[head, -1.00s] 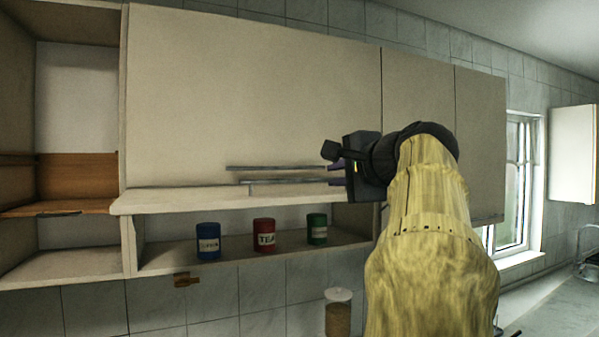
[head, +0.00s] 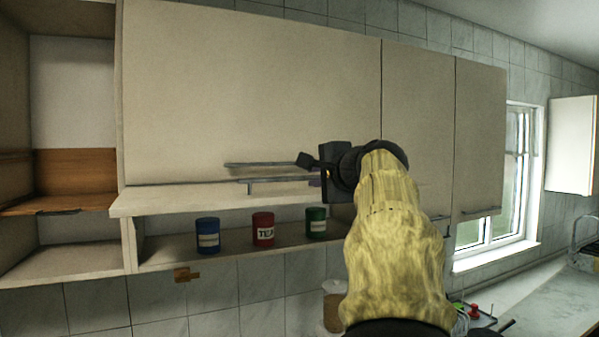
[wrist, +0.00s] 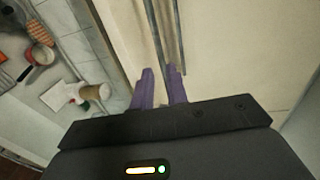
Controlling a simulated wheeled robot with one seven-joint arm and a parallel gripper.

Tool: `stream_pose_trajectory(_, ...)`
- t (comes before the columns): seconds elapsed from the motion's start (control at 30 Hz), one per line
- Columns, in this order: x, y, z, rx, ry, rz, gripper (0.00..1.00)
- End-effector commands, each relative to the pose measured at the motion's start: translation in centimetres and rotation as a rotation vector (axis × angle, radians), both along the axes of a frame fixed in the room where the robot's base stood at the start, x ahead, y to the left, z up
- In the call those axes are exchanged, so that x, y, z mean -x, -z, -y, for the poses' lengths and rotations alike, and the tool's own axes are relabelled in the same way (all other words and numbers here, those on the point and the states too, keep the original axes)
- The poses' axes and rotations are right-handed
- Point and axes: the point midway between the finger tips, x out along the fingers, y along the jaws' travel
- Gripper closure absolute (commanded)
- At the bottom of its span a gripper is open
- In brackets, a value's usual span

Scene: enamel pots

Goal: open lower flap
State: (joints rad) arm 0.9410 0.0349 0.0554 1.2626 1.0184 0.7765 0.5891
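The lower flap (head: 160,200) is a narrow cream panel below a large cream upper door (head: 250,80), above an open shelf. Its thin grey bar handle (head: 275,184) runs just below the upper door's similar handle (head: 255,165). My gripper (head: 317,178) is at the right end of the lower handle. In the wrist view, its purple fingers (wrist: 161,90) are close together with the lower bar (wrist: 156,45) between them. The upper bar (wrist: 180,35) passes outside the fingers. My arm hides the flap's right part.
A blue canister (head: 207,235), a red one (head: 263,229) and a green one (head: 316,222) stand on the shelf (head: 170,253) below. Open shelving is at left. A window (head: 510,185) and a counter (head: 535,290) are at right.

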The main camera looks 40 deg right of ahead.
Motion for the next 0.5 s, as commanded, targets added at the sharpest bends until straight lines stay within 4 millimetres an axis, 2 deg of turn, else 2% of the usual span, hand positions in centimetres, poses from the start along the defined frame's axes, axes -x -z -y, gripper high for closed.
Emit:
stream_pose_trajectory(0.3,-5.5,0.6,1.3,-0.004,-0.002,-0.002,0.85)
stream_pose_trajectory(0.5,-8.0,1.1,1.9,-0.002,-0.002,-0.001,0.85)
